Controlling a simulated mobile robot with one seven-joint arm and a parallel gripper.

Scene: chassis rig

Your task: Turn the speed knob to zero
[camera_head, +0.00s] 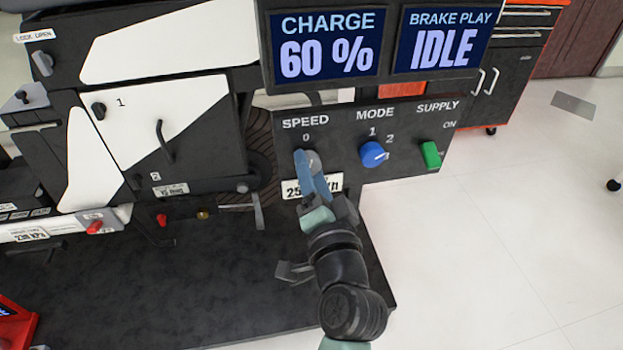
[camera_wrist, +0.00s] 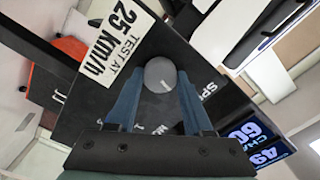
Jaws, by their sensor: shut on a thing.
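The speed knob (camera_head: 314,160) is round and grey, on the dark panel (camera_head: 345,150) below the word SPEED and a 0 mark. In the wrist view the knob (camera_wrist: 160,74) sits between the two blue fingers. My gripper (camera_head: 306,164) is shut on it, one finger on each side; in the wrist view the fingertips (camera_wrist: 159,78) flank it closely.
To the right sit a blue mode knob (camera_head: 373,154) and a green supply switch (camera_head: 430,154). Above are screens reading CHARGE 60 % (camera_head: 327,45) and BRAKE PLAY IDLE (camera_head: 447,40). A black and white cabinet (camera_head: 160,120) stands left.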

